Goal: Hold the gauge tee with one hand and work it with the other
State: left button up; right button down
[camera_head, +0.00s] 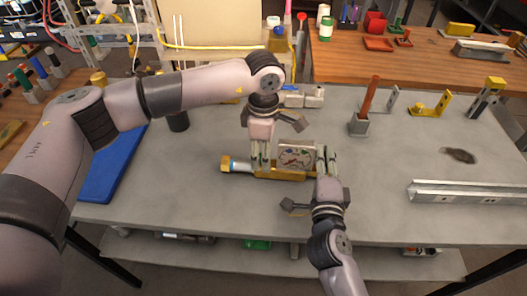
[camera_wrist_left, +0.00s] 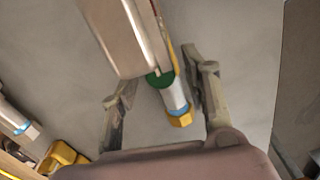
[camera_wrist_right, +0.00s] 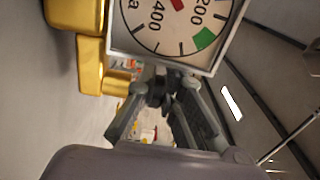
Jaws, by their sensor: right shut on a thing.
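The gauge tee (camera_head: 272,173) has a brass body, a square white dial (camera_head: 295,157) and a brass hex nut with a blue ring at its left end. My left gripper (camera_head: 260,162) points down at the tee's left part. In the left wrist view its fingers (camera_wrist_left: 163,88) stand apart on either side of the tee, whose green ring and pipe end (camera_wrist_left: 174,98) show between them. My right gripper (camera_head: 326,160) is at the dial's right side, shut on the gauge tee.
A red-handled tool stands in a grey block (camera_head: 358,124) to the right, near yellow brackets (camera_head: 428,106). A metal channel (camera_head: 470,193) lies at the right. A blue mat (camera_head: 112,175) is at the left. The grey tabletop in front is largely clear.

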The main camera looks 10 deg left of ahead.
pick_arm(q)
notch_tip(320, 180, up, 12)
dwell(0.7)
jog(key=shift+w, duration=0.1)
pick_arm(e)
jog(key=c, duration=1.6)
grip_release()
jog(key=shift+c, duration=0.2)
